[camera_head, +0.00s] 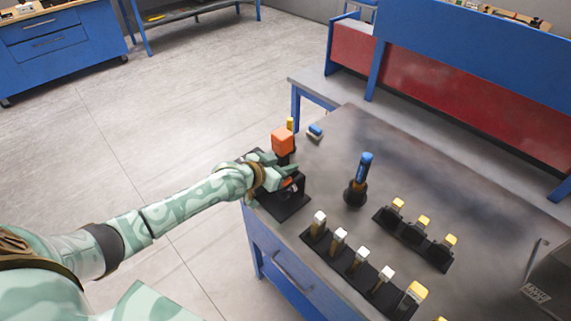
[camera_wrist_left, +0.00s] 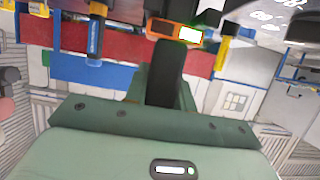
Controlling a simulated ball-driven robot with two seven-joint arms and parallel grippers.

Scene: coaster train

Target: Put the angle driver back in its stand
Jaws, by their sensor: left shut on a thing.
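The angle driver (camera_head: 283,141), with an orange block on top and a dark body below, is upright at the table's left edge. My left gripper (camera_head: 284,171) is shut on its dark body, below the orange block. A black stand (camera_head: 294,207) with a flat base is directly below and beside the gripper. The gripper hides the driver's lower end, so I cannot tell whether it touches the stand. In the left wrist view, an orange part with a lit panel (camera_wrist_left: 178,31) shows beyond the dark finger. My right gripper is not in view.
A blue-handled tool (camera_head: 361,173) stands in a round black base to the right. Black racks hold several yellow-topped (camera_head: 424,221) and pale-topped pieces (camera_head: 340,235). A small blue item (camera_head: 316,130) lies behind the driver. The table's far right middle is clear.

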